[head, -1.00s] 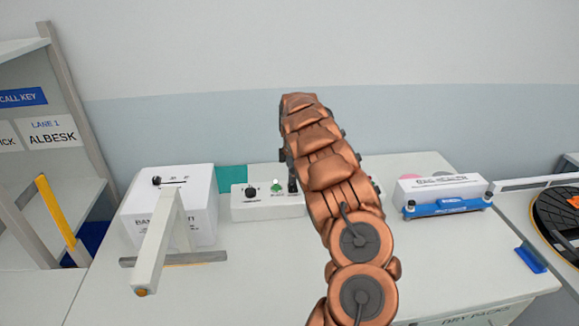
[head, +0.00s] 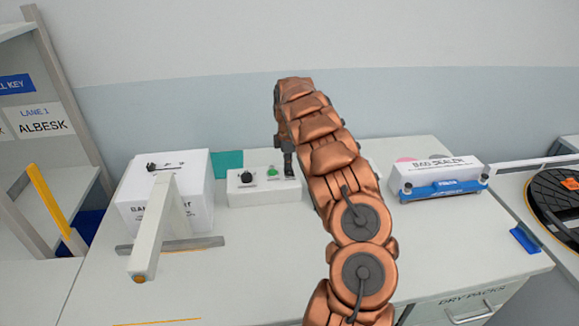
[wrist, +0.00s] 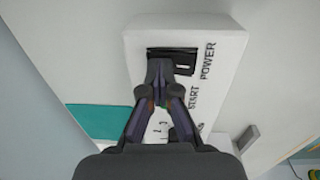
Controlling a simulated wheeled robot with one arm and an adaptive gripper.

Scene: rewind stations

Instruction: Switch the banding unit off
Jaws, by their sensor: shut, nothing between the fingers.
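The banding unit (head: 192,203) is a white box at the left of the bench, its front label partly hidden by a pale arm. A low white control box (head: 234,197) stands beside it, with a black knob (head: 246,176), a green button (head: 272,171) and a dark switch at its right end. In the wrist view the box shows a black rocker (wrist: 184,67) beside the word POWER. My gripper (head: 289,174) is shut and empty, its tips (wrist: 161,66) over or at the rocker's near edge; contact cannot be told. The fingers mostly hide the green START button.
A bag sealer (head: 440,178) with a blue bar stands to the right on the bench. A black reel (head: 562,205) lies at the far right. A yellow-edged post (head: 48,202) stands at the left. The bench front is clear.

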